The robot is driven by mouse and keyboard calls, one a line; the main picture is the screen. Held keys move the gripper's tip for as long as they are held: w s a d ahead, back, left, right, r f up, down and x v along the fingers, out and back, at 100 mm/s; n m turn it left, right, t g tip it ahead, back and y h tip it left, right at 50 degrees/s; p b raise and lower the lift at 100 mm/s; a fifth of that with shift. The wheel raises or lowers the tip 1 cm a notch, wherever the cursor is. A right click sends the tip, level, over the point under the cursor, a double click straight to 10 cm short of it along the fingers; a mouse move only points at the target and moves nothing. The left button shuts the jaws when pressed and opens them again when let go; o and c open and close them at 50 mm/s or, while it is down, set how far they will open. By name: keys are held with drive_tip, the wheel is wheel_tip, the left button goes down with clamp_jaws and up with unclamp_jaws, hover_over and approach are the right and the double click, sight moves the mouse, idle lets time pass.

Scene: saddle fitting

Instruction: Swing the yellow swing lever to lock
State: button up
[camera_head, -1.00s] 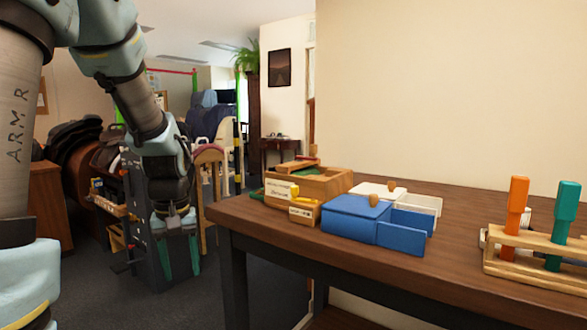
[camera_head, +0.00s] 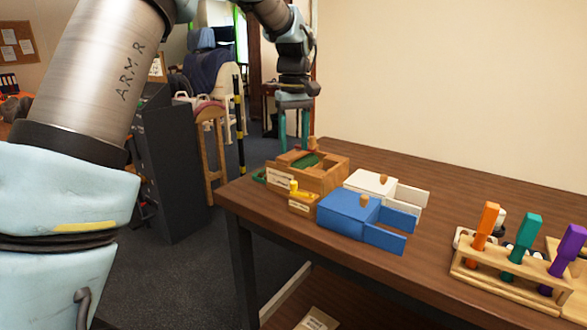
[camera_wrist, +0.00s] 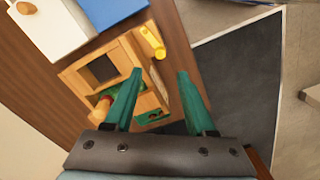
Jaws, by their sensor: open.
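The yellow swing lever (camera_head: 299,190) sits on a small wooden block (camera_head: 303,206) at the front of an open-topped wooden box (camera_head: 312,180). In the wrist view the lever (camera_wrist: 152,40) shows beyond and between my fingertips, apart from them. My gripper (camera_head: 293,147) points down with two teal fingers, above and behind the wooden box. It is open and empty; both fingers also show in the wrist view (camera_wrist: 155,85). Something green lies inside the box.
A blue box (camera_head: 347,212) and a white box (camera_head: 368,184), each with a wooden knob, stand right of the wooden box. A wooden rack (camera_head: 500,280) holds orange, teal and purple tools. The table's left edge is close to the wooden box.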

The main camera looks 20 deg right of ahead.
sight(294, 182)
wheel_tip(294, 182, down, 10)
drive_tip(key=shift+f+p, duration=0.1)
drive_tip(key=shift+p, duration=0.75)
clamp_jaws()
